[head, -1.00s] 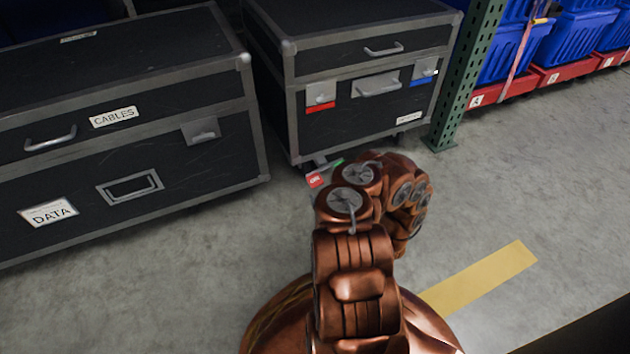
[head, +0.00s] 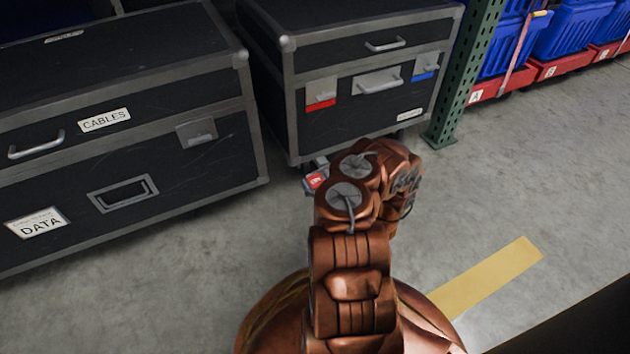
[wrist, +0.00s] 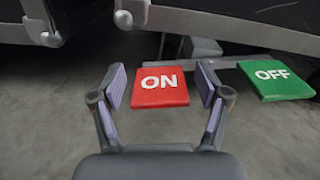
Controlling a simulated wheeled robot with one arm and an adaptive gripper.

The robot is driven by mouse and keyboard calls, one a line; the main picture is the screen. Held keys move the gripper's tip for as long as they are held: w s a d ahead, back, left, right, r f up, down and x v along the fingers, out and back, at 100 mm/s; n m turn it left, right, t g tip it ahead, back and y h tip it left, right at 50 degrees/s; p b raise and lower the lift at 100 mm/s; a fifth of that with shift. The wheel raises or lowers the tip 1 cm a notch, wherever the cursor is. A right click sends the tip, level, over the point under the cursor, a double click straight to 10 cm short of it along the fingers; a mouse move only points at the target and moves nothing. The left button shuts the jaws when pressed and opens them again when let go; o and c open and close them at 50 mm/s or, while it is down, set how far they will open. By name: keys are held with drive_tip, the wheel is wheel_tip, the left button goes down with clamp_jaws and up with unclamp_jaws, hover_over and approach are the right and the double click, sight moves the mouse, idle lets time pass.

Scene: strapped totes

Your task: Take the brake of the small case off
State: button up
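The small case (head: 350,75) is black with grey edges and stands right of the larger case in the head view. At its lower front corner is a brake with a red ON pedal (head: 316,180). In the wrist view the red ON pedal (wrist: 160,87) lies ahead between the fingers, and the green OFF pedal (wrist: 275,79) is to its right. My gripper (wrist: 160,84) is open, one finger on each side of the red pedal; I cannot tell if they touch it.
The large black case (head: 120,120) labelled CABLES and DATA stands at the left. A green rack post (head: 467,75) and blue totes (head: 575,45) on red bases are at the right. Floor with a yellow stripe (head: 490,277) is clear at the right.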

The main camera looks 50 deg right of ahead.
clamp_jaws()
idle(0.4)
